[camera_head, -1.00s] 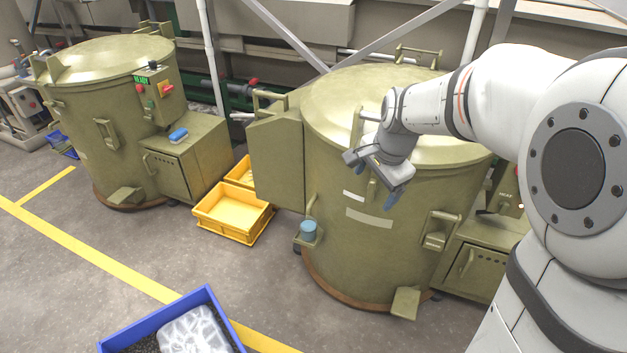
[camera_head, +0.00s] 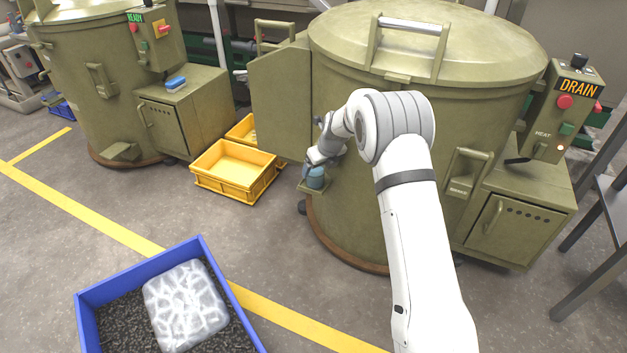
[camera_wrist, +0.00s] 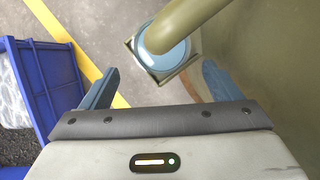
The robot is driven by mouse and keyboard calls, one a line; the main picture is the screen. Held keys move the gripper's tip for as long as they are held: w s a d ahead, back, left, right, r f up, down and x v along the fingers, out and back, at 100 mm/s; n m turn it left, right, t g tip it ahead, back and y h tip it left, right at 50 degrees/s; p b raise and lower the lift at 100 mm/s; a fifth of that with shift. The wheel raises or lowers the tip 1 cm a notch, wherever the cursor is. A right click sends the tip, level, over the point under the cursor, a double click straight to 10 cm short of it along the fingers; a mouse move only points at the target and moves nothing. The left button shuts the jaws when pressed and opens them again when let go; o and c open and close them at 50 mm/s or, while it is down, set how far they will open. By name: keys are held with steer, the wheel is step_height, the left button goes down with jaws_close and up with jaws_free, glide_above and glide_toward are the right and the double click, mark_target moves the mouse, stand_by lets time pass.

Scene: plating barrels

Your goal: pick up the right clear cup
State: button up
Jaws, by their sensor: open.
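A small bluish cup (camera_head: 315,178) stands on a ledge at the left front of the right barrel (camera_head: 350,200). I cannot tell how clear it is. In the wrist view its round top (camera_wrist: 150,60) is partly covered by an olive pipe (camera_wrist: 190,25). My gripper (camera_head: 318,160) is close above the cup in the head view, its fingers hard to make out there. In the wrist view my gripper (camera_wrist: 158,85) is open, one finger on each side, with the cup ahead between them and nothing held. No second cup shows.
A handle (camera_head: 410,45) rises from the right barrel's lid. A yellow crate (camera_head: 232,195) sits on the floor left of the cup. A blue bin (camera_head: 90,310) with dark pellets and a wrapped pack (camera_head: 185,305) is in front. The left barrel (camera_head: 75,90) stands farther off.

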mark_target(319, 170)
steer(key=b+x, duration=0.3)
steer(key=x, duration=0.3)
steer(key=shift+w+f, duration=0.2)
steer(key=shift+w, duration=0.05)
steer(key=c, duration=1.1)
steer(key=shift+s+d+r, duration=0.1)
steer(key=shift+r, duration=0.1)
